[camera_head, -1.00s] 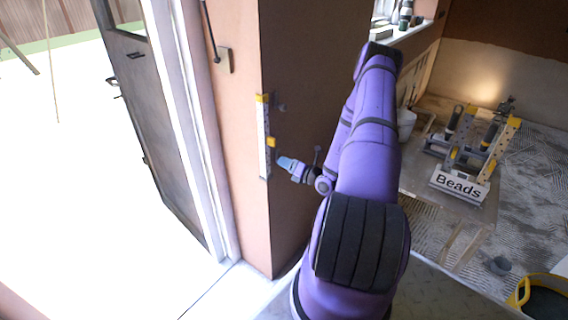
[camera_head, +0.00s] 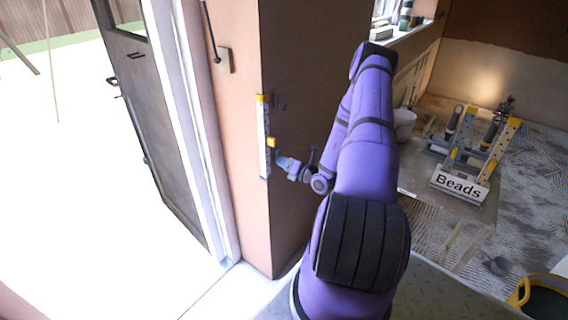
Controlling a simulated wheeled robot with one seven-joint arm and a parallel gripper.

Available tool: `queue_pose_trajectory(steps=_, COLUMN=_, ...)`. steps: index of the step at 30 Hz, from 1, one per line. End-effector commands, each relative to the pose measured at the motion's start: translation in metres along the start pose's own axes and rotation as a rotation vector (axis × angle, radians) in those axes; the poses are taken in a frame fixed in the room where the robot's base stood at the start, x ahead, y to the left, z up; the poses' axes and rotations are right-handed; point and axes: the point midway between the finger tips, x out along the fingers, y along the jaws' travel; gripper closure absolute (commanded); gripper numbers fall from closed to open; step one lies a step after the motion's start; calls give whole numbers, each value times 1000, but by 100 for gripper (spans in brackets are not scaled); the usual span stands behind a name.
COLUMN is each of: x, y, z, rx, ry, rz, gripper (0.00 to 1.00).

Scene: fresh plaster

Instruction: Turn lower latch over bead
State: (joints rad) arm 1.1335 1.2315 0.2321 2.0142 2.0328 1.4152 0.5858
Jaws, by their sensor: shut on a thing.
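The bead (camera_head: 264,150) is a thin pale perforated strip standing upright on the wall's outer corner. The lower latch (camera_head: 271,142) shows as a small yellow piece at the bead's right edge, lower down. My gripper (camera_head: 280,161) reaches in from the right just below that yellow piece and is shut on the latch. Its fingers are small in view and hide part of the latch; the exact contact is hard to make out.
A dark door (camera_head: 165,130) stands open at left beside the white frame. A switch (camera_head: 224,60) is on the wall above the bead. At right, a rack labelled "Beads" (camera_head: 460,184) stands near a white bucket (camera_head: 404,123). A black-and-yellow tub (camera_head: 545,298) is at lower right.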

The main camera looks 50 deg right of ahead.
Motion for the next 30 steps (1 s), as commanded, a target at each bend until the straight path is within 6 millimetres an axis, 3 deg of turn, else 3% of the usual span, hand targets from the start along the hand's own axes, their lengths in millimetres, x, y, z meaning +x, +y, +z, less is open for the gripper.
queue_pose_trajectory(steps=11, x=0, y=0, z=0, rx=-207, ry=1, rz=0, gripper=95)
queue_pose_trajectory(steps=30, x=0, y=1, z=-1, rx=-812, ry=1, rz=-1, gripper=95)
